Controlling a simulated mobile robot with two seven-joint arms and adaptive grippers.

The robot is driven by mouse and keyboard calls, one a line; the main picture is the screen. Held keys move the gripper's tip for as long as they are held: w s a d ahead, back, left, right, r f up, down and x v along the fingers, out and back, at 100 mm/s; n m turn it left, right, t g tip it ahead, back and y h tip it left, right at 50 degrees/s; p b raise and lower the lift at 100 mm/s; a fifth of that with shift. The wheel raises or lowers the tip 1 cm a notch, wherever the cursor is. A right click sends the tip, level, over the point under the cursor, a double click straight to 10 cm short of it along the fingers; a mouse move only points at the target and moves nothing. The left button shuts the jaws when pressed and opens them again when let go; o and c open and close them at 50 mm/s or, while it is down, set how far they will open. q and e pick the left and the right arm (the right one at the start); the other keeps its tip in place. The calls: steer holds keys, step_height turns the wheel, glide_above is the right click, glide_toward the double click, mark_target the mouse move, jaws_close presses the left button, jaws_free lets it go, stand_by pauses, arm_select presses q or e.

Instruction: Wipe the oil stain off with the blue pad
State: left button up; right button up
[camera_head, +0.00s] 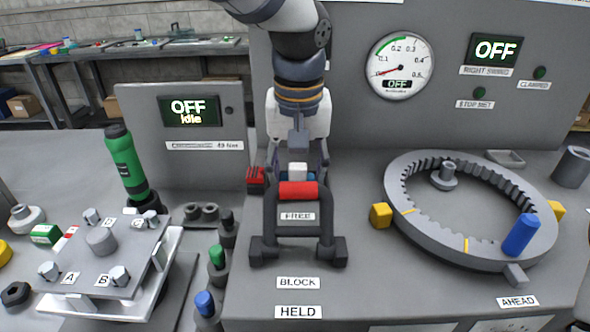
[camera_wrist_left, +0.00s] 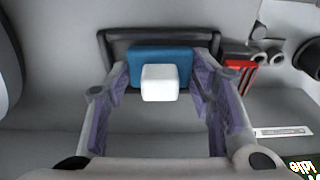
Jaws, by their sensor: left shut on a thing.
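My left gripper (camera_head: 298,165) reaches down from the top of the head view, behind a black lever frame with a red grip (camera_head: 298,191). It is shut on the blue pad (camera_wrist_left: 160,53), which shows between its fingertips in the left wrist view. A white block (camera_wrist_left: 160,83) sits on the pad, and shows in the head view just above the red grip. The frame and the fingers hide most of the pad in the head view. I cannot make out an oil stain in either view. My right gripper is not in view.
A toothed ring (camera_head: 470,255) with a blue peg (camera_head: 520,235) lies to the right. A metal plate fixture (camera_head: 105,245) and a green bottle-like tool (camera_head: 125,165) stand to the left. A red slotted block (camera_head: 256,180) is close beside the gripper. A grey panel with a gauge (camera_head: 400,66) rises behind.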

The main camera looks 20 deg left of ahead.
arm_select(q)
steer(key=shift+d+f, duration=0.15)
steer(key=shift+r, duration=0.3)
steer(key=shift+w+d+r, duration=0.1)
steer(key=shift+r, duration=3.15)
step_height(320, 180, up, 7)
step_height(320, 180, down, 7)
